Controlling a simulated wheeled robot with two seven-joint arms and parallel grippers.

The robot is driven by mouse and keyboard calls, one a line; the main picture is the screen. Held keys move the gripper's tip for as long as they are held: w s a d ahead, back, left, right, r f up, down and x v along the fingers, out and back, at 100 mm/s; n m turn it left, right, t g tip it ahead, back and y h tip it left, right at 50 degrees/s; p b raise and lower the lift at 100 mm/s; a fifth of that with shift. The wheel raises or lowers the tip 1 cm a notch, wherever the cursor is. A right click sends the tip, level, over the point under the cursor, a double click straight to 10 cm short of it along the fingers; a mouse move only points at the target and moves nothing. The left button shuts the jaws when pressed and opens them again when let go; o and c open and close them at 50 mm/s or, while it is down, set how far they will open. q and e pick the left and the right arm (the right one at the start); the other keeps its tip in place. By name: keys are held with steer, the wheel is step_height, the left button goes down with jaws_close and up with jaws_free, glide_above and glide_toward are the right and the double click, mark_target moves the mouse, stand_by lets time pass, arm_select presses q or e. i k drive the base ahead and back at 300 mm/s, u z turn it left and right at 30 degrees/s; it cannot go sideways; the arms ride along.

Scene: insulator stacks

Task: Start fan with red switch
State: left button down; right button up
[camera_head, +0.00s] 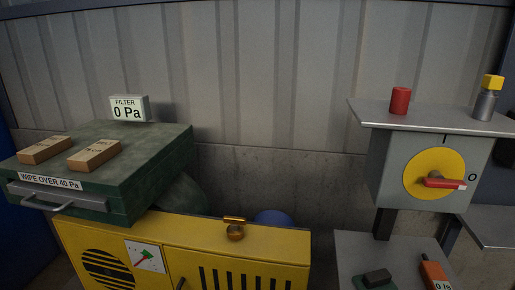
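The red switch (446,183) is a rotary handle on a round yellow plate (420,165), on the front of a grey box at the right. The handle lies nearly horizontal and points right, towards the mark 0. A mark I is above the plate. A yellow machine (190,248) with a round grille, slots and a small gauge stands at lower centre; I cannot tell whether it is the fan. A display (127,109) labelled FILTER reads 0 Pa. Neither of my grippers is in view.
A green filter box (135,175) with a front handle carries two wooden blocks (94,153). A shelf (440,118) above the switch holds a red cylinder (400,100) and a yellow-capped one (488,98). A lower shelf holds a dark block (378,278) and an orange meter (434,275).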

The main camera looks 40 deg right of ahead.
mark_target(436, 179)
steer(key=z, duration=1.5)
steer(key=k, duration=0.35)
steer(key=z, duration=0.75)
steer(key=i, duration=0.5)
steer(key=z, duration=2.2)
steer(key=k, duration=0.95)
steer(key=u, duration=1.1)
steer(key=i, duration=0.5)
steer(key=z, duration=0.05)
